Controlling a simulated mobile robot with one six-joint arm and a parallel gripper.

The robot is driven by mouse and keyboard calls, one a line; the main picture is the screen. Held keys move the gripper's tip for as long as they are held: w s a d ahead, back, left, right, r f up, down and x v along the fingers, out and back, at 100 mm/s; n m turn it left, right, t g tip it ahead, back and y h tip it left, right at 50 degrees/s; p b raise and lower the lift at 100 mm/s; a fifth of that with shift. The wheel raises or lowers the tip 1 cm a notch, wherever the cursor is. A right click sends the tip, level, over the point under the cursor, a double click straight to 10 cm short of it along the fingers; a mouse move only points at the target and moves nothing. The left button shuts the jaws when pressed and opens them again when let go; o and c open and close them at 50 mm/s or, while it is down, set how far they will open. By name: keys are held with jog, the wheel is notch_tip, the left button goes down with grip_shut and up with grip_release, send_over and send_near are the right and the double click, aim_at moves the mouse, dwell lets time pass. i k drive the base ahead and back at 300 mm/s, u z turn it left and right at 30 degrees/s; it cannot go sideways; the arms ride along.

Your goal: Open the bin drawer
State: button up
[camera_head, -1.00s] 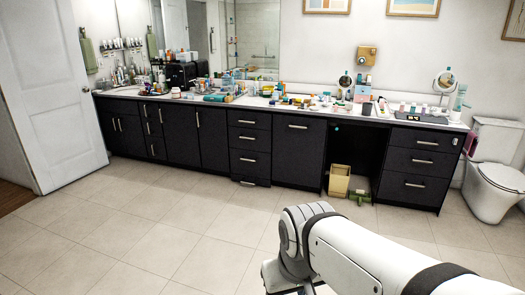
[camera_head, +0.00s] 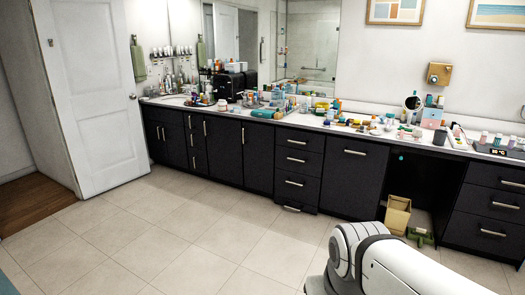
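A dark vanity cabinet runs along the back wall. A wide single front (camera_head: 352,182) with one horizontal handle (camera_head: 354,152) near its top stands between a stack of narrow drawers (camera_head: 295,165) and the open knee space; it looks like the bin drawer, and it is shut. My white arm shows at the bottom right, well in front of the cabinet. My gripper is out of view.
The tiled floor (camera_head: 190,240) before the cabinets is clear. A beige box (camera_head: 397,215) and a green object (camera_head: 420,237) stand on the floor by the knee space. The countertop is crowded with bottles and jars. An open white door (camera_head: 90,100) stands at left.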

aim_at(354, 171)
jog(key=z, duration=0.15)
jog(key=i, duration=1.75)
jog(key=z, duration=0.6)
jog(key=i, duration=2.25)
jog(key=z, duration=0.35)
